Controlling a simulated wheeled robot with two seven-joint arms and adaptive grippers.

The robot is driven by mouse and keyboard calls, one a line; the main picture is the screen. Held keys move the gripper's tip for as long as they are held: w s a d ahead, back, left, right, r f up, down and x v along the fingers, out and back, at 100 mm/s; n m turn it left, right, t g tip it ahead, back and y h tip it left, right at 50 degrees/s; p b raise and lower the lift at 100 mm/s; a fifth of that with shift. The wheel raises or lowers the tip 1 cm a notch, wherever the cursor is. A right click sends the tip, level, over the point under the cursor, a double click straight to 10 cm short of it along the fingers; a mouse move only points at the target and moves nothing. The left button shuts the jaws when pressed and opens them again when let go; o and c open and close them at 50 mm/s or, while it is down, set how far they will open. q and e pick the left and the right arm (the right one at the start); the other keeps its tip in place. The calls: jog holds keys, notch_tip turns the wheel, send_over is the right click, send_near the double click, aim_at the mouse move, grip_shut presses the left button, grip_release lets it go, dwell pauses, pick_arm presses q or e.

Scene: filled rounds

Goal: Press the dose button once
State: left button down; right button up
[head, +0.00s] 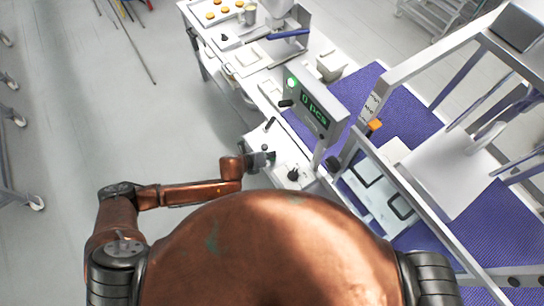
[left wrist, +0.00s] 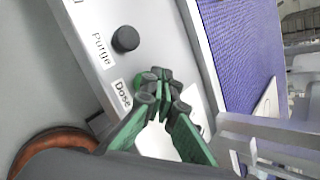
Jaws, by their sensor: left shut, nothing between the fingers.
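The control panel (left wrist: 85,15) is a grey metal face with a "Dose" label (left wrist: 122,93) and a "Purge" label (left wrist: 103,48). A round black button (left wrist: 125,38) sits beside "Purge". My left gripper (left wrist: 162,82) has green fingers with dark tips, shut and empty, right beside the "Dose" label. A bit of green shows at the tips; the dose button is mostly hidden there, and I cannot tell whether the tips touch it. In the head view my left gripper (head: 267,158) is over the machine's white top (head: 261,138). My right gripper is out of view.
A grey display (head: 318,108) reading "0 pcs" in green stands just beyond the panel. A blue-purple conveyor belt (head: 370,80) and a white frame (head: 410,65) lie to the right. A white table (head: 205,30) with round yellow-orange pieces is at the back. The floor at left is open.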

pick_arm(q)
jog(key=shift+f, duration=0.5)
jog(key=shift+r, duration=0.1)
dwell(0.5)
jog(key=shift+r+p, duration=0.95)
jog(key=shift+p, duration=0.05)
jog(key=shift+r, duration=0.1)
jog(key=shift+r+p, duration=0.65)
jog(key=shift+p, duration=0.1)
notch_tip(320, 180, up, 4)
jog(key=p, duration=0.3)
jog(key=shift+f+p, duration=0.2)
jog(key=shift+p, duration=0.15)
